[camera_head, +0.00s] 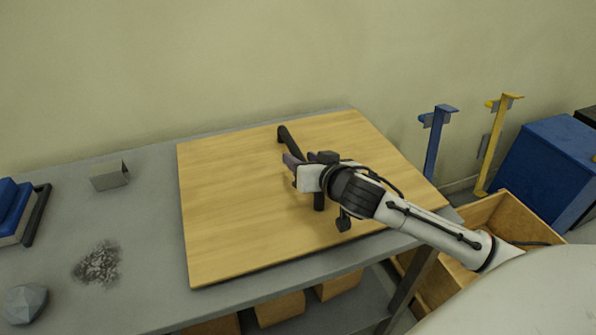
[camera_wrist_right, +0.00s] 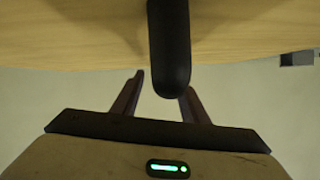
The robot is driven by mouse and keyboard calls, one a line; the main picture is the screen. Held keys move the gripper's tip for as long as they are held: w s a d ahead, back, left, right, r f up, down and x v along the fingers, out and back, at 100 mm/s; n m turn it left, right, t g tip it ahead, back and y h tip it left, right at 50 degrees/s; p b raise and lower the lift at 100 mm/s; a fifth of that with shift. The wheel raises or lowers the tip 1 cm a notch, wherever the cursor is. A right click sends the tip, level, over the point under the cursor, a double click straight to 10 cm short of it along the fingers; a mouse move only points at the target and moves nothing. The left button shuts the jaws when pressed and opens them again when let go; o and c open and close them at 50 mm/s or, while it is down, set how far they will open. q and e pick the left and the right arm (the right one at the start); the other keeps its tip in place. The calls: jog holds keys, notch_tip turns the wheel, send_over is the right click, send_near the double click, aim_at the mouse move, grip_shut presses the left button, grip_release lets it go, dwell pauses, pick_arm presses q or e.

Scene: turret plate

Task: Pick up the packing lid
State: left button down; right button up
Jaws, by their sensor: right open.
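The packing lid (camera_head: 225,215) is a flat, light wooden board lying on a grey table, with a black bar handle (camera_head: 289,143) on its top. My right gripper (camera_head: 290,160) is over the handle and hides its middle; the handle's near end shows below the gripper. In the right wrist view, the black handle (camera_wrist_right: 170,45) reaches down from the top edge toward the gap between my open fingers (camera_wrist_right: 163,85). I cannot tell whether the fingers touch it. My left gripper is not in view.
The grey table (camera_head: 145,215) has a faceted grey stone (camera_head: 25,304), a pile of grey bits (camera_head: 98,264), a small metal bracket (camera_head: 109,175) and a blue item (camera_head: 12,205) at left. Wooden crates (camera_head: 490,215) and a blue box (camera_head: 545,165) stand at right.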

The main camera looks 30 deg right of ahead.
grip_shut()
dwell(0.5)
dwell(0.8)
